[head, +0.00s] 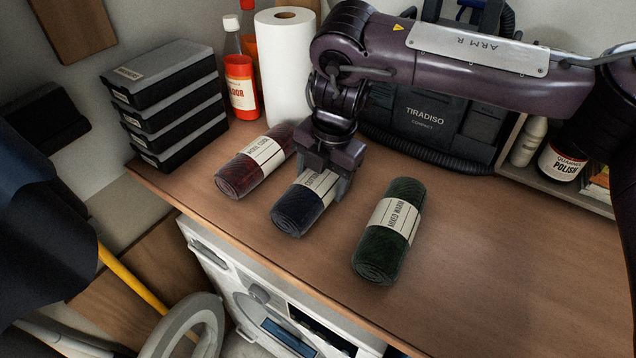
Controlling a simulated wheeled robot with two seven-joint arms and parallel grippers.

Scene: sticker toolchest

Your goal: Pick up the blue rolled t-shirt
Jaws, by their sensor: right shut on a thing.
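The blue rolled t-shirt (293,213) is a dark navy roll with a pale paper band, in the middle of the wooden counter. My right gripper (328,182) comes down over it from above, with its fingers around the roll near the band, and is shut on it. The far end of the roll is hidden under the gripper. I cannot tell any gap between the roll and the counter. My left gripper is not in view.
A dark red roll (240,177) lies close on the left and a green roll (377,255) on the right. Stacked black cases (165,85), a red bottle (240,85), a paper towel roll (284,80) and a black machine (425,120) stand behind. The counter's right side is clear.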

